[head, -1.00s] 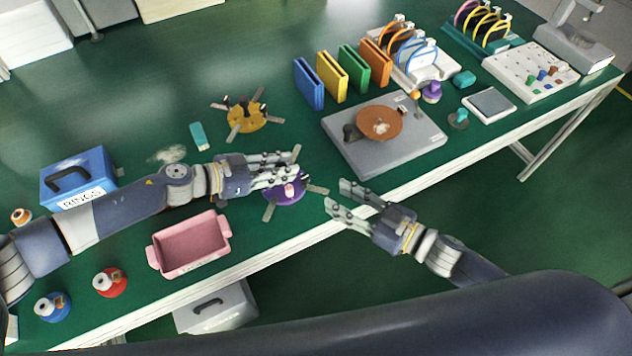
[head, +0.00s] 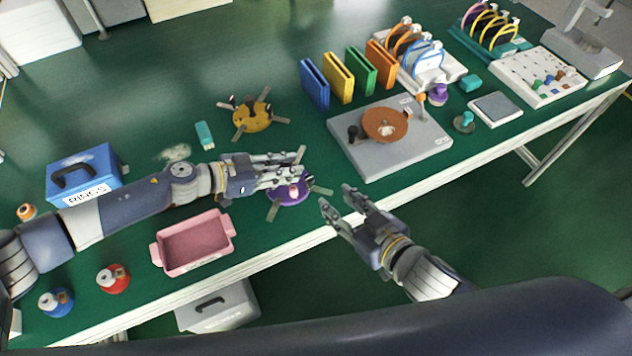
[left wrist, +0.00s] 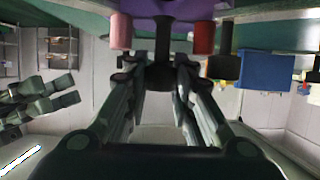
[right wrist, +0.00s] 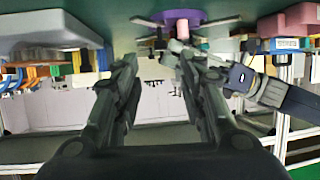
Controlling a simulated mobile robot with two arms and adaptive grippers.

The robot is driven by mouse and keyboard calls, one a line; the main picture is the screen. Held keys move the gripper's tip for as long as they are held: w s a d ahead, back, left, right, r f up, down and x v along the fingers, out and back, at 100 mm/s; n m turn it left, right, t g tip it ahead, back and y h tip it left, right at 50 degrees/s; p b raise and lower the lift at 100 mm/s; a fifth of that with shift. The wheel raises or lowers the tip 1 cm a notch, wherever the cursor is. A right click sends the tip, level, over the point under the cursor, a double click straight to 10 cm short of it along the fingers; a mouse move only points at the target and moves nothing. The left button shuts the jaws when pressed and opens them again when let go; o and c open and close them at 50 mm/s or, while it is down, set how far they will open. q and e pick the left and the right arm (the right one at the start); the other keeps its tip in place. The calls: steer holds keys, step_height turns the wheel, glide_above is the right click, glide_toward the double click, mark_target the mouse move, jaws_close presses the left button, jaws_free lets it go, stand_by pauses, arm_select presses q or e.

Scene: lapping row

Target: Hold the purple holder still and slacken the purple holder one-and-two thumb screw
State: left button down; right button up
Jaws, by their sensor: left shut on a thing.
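The purple holder (head: 287,197) is a round disc with several grey arms, near the front edge of the green table. In the right wrist view the holder (right wrist: 180,17) lies ahead, beyond the open fingertips.
A pink tray (head: 193,243) stands front left, beside a blue box (head: 83,176). A yellow holder (head: 250,117) lies behind the purple one. A grey plate with a copper disc (head: 385,124) stands to the right. Bare table separates them.

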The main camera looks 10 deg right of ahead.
mark_target(312, 181)
steer(key=x, duration=1)
steer(key=shift+f, duration=0.1)
jaws_close()
